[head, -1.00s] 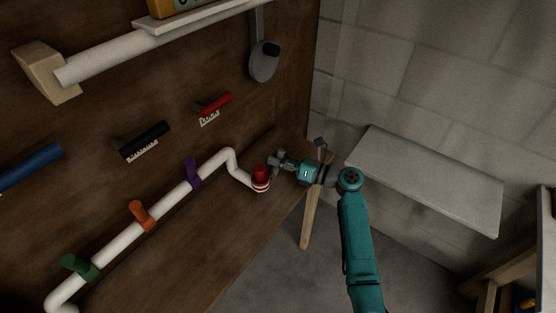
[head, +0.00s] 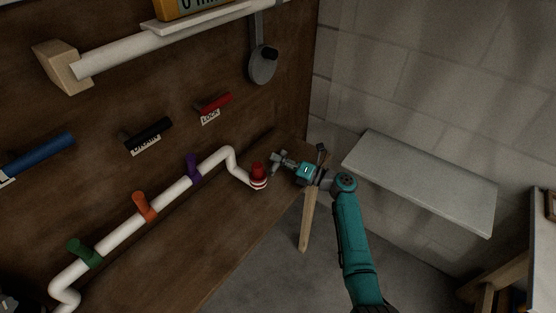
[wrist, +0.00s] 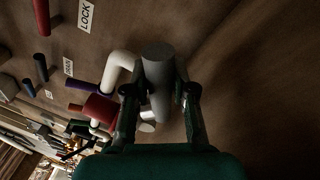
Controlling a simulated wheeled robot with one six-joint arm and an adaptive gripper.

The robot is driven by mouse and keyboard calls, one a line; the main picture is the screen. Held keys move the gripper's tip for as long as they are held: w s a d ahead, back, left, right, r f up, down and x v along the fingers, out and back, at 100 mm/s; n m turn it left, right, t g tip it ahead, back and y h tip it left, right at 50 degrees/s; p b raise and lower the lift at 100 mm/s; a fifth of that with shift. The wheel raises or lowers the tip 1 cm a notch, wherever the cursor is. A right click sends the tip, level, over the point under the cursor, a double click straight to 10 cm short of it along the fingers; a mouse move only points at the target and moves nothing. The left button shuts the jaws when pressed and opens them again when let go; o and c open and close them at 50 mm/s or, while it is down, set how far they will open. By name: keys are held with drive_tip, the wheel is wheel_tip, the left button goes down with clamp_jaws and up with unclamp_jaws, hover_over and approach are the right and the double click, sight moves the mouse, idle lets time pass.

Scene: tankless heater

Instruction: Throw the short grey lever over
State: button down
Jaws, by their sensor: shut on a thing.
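The short grey lever shows in the wrist view as a thick grey cylinder (wrist: 158,72) between my two fingers. My gripper (wrist: 159,95) is shut on it, one finger on each side. In the head view my gripper (head: 284,163) is low on the brown wooden panel, just right of the red-capped end of the white pipe. A small grey piece (head: 278,157) shows at its tips there; the fingers and lever are hard to tell apart at that size. The lever's base is partly hidden.
The red cap (head: 258,170) of the white pipe (head: 172,198) is close left of my gripper. Purple (head: 193,169), orange (head: 144,207) and green (head: 84,253) handles sit along the pipe. A red lever (head: 216,103) is above. A pale shelf (head: 420,180) stands to the right.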

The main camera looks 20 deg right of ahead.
drive_tip(key=shift+d+f+m, duration=0.1)
drive_tip(key=shift+f+m, duration=0.05)
drive_tip(key=shift+m, duration=0.45)
drive_tip(key=c, duration=0.9)
unclamp_jaws()
drive_tip(key=v, duration=1.2)
drive_tip(key=shift+f, duration=0.25)
